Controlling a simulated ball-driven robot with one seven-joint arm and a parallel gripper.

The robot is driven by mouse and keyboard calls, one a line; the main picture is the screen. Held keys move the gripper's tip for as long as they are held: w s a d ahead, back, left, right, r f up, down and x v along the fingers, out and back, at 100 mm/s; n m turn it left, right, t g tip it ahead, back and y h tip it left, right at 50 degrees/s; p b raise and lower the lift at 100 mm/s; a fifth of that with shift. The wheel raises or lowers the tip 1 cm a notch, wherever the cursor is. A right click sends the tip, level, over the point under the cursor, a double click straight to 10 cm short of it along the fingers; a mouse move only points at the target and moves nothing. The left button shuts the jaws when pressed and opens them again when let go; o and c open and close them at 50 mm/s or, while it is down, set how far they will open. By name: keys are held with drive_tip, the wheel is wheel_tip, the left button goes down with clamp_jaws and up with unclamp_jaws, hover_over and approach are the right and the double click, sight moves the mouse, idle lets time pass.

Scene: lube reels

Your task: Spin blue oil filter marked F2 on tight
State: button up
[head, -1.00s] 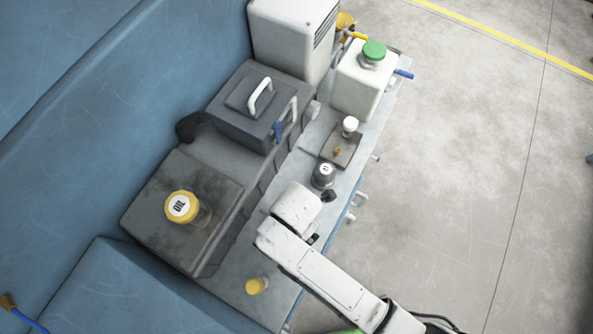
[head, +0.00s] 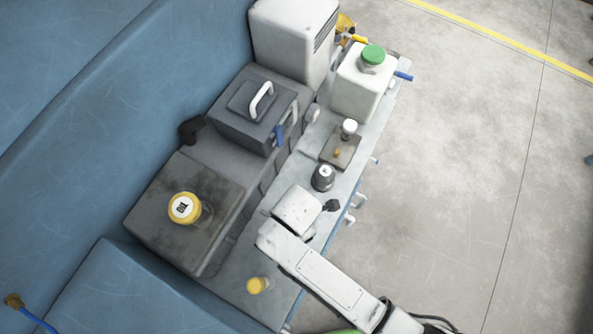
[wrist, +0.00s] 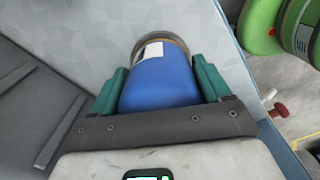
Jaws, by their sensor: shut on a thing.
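The blue oil filter (wrist: 160,78) shows in the wrist view, a blue cylinder with a white label patch, mostly turned out of sight, and a metallic rim at its far end. My gripper (wrist: 159,68) has its two teal fingers shut on the sides of the filter. I cannot read a mark on it, nor tell whether the rim meets a mount. In the head view my wrist (head: 297,208) hides the filter and the fingers.
A dark filter (head: 323,178) with a white label stands just beyond my wrist. Behind it are a small plate (head: 341,150) and a white jug with a green cap (head: 373,54). A yellow OIL cap (head: 184,208) sits on the dark box at left. A green cylinder (wrist: 263,25) lies right.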

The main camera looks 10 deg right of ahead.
drive_tip(key=m, duration=0.2)
drive_tip(key=shift+d+m+p, duration=0.1)
drive_tip(key=shift+m+p, duration=0.2)
drive_tip(key=shift+p, duration=0.05)
drive_tip(key=shift+c, duration=0.2)
drive_tip(key=shift+d, duration=0.1)
drive_tip(key=shift+s+d+r+m+p, duration=0.1)
drive_tip(key=shift+m+p, duration=0.6)
drive_tip(key=shift+m, duration=0.5)
drive_tip(key=shift+o, duration=0.2)
drive_tip(key=m, duration=0.3)
drive_tip(key=shift+f+p, duration=0.2)
drive_tip(key=shift+p, duration=0.15)
drive_tip(key=o, duration=1.2)
drive_tip(key=shift+o, duration=0.2)
drive_tip(key=shift+r, duration=0.1)
